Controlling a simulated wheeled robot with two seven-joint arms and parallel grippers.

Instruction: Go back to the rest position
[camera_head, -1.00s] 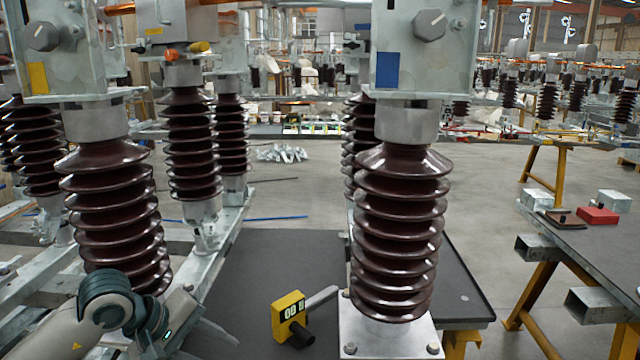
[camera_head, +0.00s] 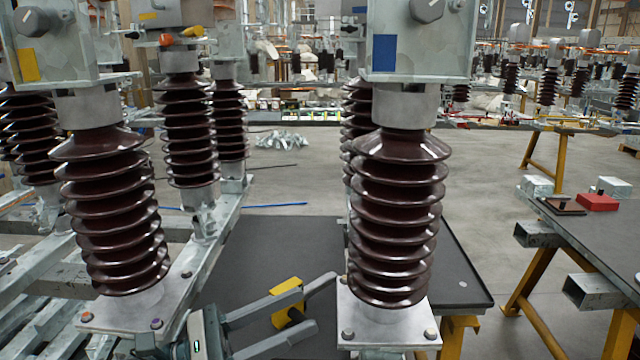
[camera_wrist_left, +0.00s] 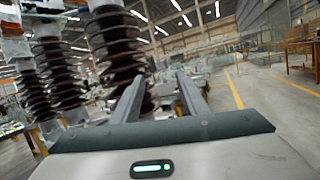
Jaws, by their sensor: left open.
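My left gripper (camera_head: 308,309) is at the bottom centre of the head view, pointing right. Its two grey fingers are spread apart. They pass in front of part of a yellow block with a dark knob (camera_head: 287,298) and a grey lever (camera_head: 321,284); I cannot tell whether they touch it. In the left wrist view the fingers (camera_wrist_left: 160,88) are apart, with nothing held between them. My right gripper is not in view.
Brown ribbed insulators (camera_head: 398,220) and (camera_head: 112,215) stand on metal plates either side of my left gripper. A dark table top (camera_head: 255,250) lies behind it. At right is a table (camera_head: 600,240) with a red box (camera_head: 597,202). Open floor (camera_head: 480,190) lies between.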

